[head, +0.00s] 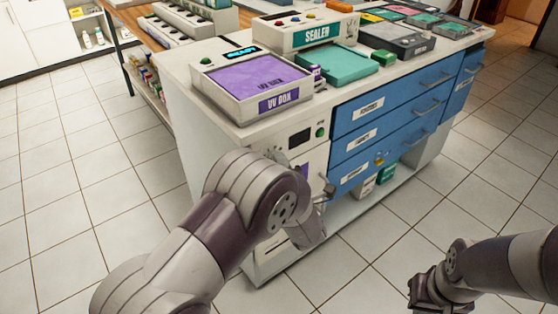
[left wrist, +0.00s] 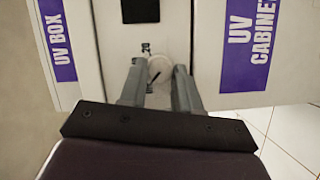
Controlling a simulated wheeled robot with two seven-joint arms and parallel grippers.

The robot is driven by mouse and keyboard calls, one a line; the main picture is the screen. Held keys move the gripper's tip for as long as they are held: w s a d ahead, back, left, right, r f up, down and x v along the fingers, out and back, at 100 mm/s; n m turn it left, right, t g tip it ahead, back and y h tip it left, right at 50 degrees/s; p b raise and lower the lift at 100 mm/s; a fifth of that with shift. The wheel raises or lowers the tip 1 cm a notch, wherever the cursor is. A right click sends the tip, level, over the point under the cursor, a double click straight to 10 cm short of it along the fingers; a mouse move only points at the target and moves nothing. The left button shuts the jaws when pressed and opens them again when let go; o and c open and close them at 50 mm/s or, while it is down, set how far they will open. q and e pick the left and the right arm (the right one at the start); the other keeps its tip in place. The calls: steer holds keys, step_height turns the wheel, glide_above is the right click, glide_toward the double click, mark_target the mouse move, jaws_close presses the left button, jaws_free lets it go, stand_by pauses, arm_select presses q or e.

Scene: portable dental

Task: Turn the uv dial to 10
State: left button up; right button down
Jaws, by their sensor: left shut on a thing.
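The uv dial (left wrist: 160,69) is a small round pale knob with a dark pointer mark, on a white panel below a dark display (left wrist: 140,11). My left gripper (left wrist: 159,82) has its two grey fingers on either side of the dial and is shut on it. In the head view my left arm hides the dial and most of that gripper. The dark display (head: 300,137) and a green button (head: 320,131) show above it. The dial's number marks are too small to read. My right gripper (head: 428,291) hangs low at the right, away from the cabinet, its fingers unclear.
The UV box (head: 250,78) with a purple lid sits on the white counter above the panel, beside the sealer (head: 318,36). Blue drawers (head: 375,112) with protruding handles are right of the panel. A purple UV cabinet label (left wrist: 249,40) is close beside my left fingers. The tiled floor is open.

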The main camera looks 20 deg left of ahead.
arm_select(q)
steer(key=m+g+p, duration=0.1)
steer(key=m+p, duration=0.1)
steer(key=p, duration=0.2)
steer(key=m+g+p, duration=0.2)
steer(key=m+p, duration=0.1)
steer(key=p, duration=0.2)
steer(key=r+m+g+y+p, duration=0.1)
steer(key=m+p, duration=0.2)
steer(key=p, duration=0.1)
steer(key=shift+w+d+p, duration=0.15)
steer(key=shift+d+p, duration=0.05)
steer(key=shift+p, duration=0.1)
steer(key=shift+w+f+m+g+y+p, duration=0.15)
steer(key=shift+m+g+y+p, duration=0.15)
steer(key=shift+m+g+p, duration=0.7)
steer(key=o, duration=1)
steer(key=p+v, duration=0.1)
steer(key=v, duration=1.1)
steer(key=shift+s+d, duration=0.25)
steer(key=shift+s, duration=0.1)
